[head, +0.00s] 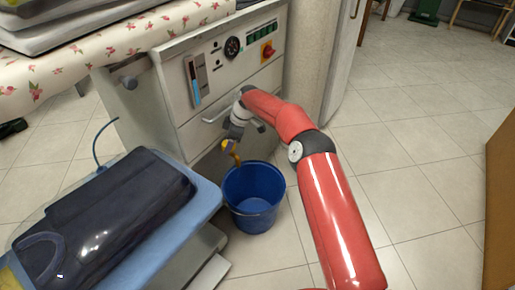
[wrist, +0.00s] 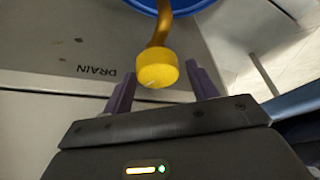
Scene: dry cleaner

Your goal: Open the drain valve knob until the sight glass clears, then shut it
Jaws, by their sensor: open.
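The yellow drain valve knob (wrist: 157,68) sits on a brass-coloured pipe in the wrist view, beside the printed word DRAIN. It also shows small in the head view (head: 229,146), low on the machine front. My gripper (wrist: 163,85) is open, with one purple finger on each side of the knob and visible space between. Whether either finger touches it I cannot tell.
A blue bucket (head: 254,194) stands on the floor below the valve.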

